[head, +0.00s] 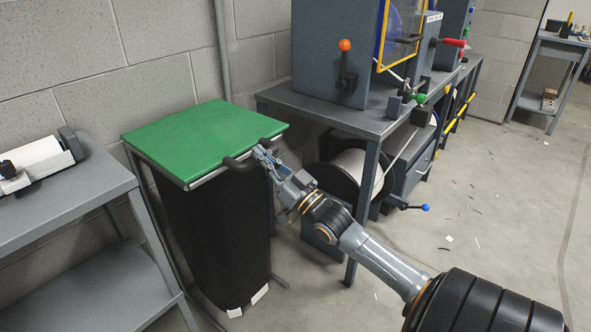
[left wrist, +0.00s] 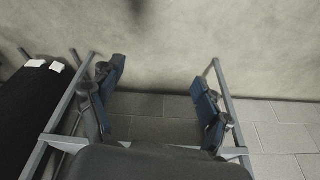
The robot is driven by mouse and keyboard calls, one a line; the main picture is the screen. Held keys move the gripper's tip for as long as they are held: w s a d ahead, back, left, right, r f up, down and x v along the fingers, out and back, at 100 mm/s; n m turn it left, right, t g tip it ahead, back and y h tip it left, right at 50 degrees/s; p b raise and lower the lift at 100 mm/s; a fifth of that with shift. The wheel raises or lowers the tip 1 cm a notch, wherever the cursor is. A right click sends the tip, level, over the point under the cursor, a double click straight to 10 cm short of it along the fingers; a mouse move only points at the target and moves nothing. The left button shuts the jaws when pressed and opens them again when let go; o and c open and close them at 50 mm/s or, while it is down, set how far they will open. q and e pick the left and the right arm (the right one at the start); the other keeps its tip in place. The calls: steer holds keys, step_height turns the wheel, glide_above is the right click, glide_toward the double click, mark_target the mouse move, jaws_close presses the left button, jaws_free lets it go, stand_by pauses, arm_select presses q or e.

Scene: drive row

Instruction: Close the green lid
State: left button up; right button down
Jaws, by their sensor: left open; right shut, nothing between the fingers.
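The green lid (head: 203,138) lies flat and level over the top of a black bin (head: 215,235) on a metal frame. A dark handle (head: 253,153) sits on the lid's front right edge. My right gripper (head: 262,152) is shut and empty, at the right end of the handle; I cannot tell if it touches it. My left gripper (left wrist: 160,105) is open in the left wrist view, with nothing between its fingers, and is not in the head view. The black bin's side also shows in the left wrist view (left wrist: 35,110).
A grey bench (head: 50,205) with a white roll stands left of the bin. A dark workbench (head: 330,112) with machines, levers and a cable spool (head: 350,172) stands close on the right. A block wall is behind. The floor at right is mostly clear, with small scraps.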

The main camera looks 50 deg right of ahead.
arm_select(q)
steer(key=f, duration=0.2)
steer(key=f+p, duration=0.1)
steer(key=f, duration=0.3)
steer(key=shift+s, duration=0.4)
arm_select(e)
steer(key=r+v, duration=0.1)
steer(key=v, duration=0.8)
steer(key=shift+s, duration=0.45)
